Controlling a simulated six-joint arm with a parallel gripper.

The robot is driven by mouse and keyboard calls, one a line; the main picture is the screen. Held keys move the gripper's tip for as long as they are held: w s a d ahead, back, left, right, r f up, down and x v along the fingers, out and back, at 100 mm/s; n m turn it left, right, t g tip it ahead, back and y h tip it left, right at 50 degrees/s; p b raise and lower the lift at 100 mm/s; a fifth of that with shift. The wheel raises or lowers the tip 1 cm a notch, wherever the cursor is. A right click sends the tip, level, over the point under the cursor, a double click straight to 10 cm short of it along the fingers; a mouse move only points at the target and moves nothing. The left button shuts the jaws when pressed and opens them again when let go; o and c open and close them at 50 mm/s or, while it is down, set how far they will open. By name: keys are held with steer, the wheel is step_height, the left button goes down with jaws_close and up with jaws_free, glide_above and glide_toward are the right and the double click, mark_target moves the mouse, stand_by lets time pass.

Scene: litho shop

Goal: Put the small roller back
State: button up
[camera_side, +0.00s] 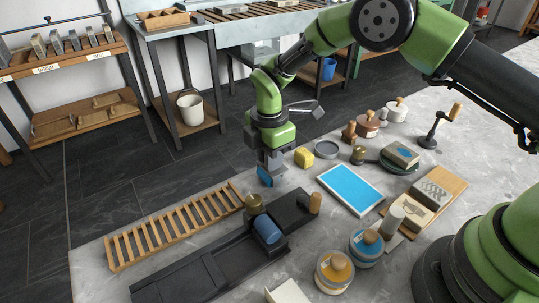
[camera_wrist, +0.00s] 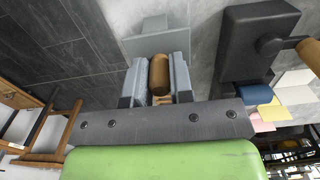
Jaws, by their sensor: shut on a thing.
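My gripper (camera_side: 268,161) is shut and held above the table, at its far edge near the slatted rack. In the wrist view, a tan cylindrical handle (camera_wrist: 159,75) is clamped between the two grey fingers. In the side view, a small blue part (camera_side: 265,178) shows below the jaws; I cannot tell whether it belongs to the held piece. A blue cylinder, roller-like (camera_side: 267,229), lies at the black bed (camera_side: 214,265), beside a brass knob (camera_side: 254,204).
A wooden slatted rack (camera_side: 170,228) lies left of the black bed. A blue-topped slab (camera_side: 350,188), tins (camera_side: 334,270) and a wooden board (camera_side: 447,186) crowd the right side.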

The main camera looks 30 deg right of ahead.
steer(key=shift+f, duration=0.65)
jaws_close()
steer(key=o, duration=0.9)
jaws_free()
steer(key=shift+c, duration=0.2)
steer(key=shift+s+f, duration=0.1)
step_height(320, 180, up, 14)
steer(key=shift+f, duration=0.15)
